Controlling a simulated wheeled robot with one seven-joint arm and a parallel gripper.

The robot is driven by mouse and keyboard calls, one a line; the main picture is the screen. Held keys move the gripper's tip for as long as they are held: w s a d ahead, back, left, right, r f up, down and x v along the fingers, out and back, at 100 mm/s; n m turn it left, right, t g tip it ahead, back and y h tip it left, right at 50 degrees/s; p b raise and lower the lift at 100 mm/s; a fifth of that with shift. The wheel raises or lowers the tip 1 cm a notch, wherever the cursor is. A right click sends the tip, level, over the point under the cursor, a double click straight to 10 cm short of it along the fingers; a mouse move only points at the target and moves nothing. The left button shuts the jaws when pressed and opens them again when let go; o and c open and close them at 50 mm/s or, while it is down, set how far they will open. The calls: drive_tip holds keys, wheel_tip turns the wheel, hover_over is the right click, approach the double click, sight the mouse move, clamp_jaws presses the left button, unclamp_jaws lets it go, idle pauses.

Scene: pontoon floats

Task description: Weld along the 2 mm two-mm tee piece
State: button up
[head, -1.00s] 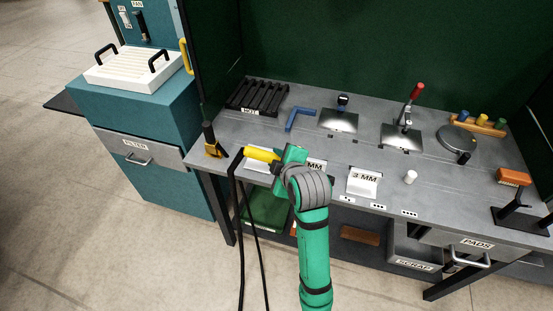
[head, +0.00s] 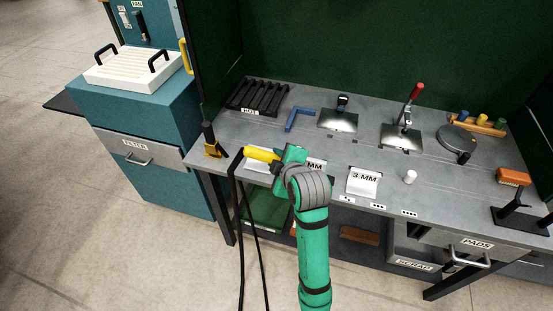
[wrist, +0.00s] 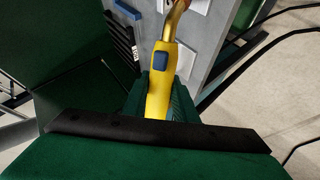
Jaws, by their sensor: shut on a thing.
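My gripper (head: 284,162) is shut on a yellow welding torch (head: 262,154) above the front left of the bench. In the wrist view the torch (wrist: 160,85), with a blue trigger, lies between the green fingers (wrist: 158,100); its nozzle end reaches the top edge. Two metal plates lie farther back: one (head: 336,122) with a dark-topped part on it, and one (head: 396,142) under a red-handled clamp (head: 414,97). I cannot tell which is the 2 mm tee piece. A card (head: 317,166) reading "MM" is partly hidden by my arm; another (head: 363,182) reads "3 MM".
The grey bench (head: 385,170) also carries a black slotted rack (head: 258,96) marked HOT, a blue angle (head: 299,117), a white cylinder (head: 410,177) and a round disc (head: 455,140). Black cables (head: 240,220) hang at the front left. Green screens (head: 380,45) stand behind.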

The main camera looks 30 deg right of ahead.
drive_tip(key=shift+s+d, duration=1.65)
idle(3.2)
drive_tip(key=shift+s+a+r, duration=0.15)
drive_tip(key=shift+a+r, duration=0.05)
drive_tip(key=shift+r, duration=0.1)
idle(1.4)
drive_tip(key=a+r, duration=0.1)
drive_tip(key=s+a+r, duration=0.2)
drive_tip(key=shift+s+r, duration=0.25)
drive_tip(key=shift+r, duration=0.15)
idle(0.8)
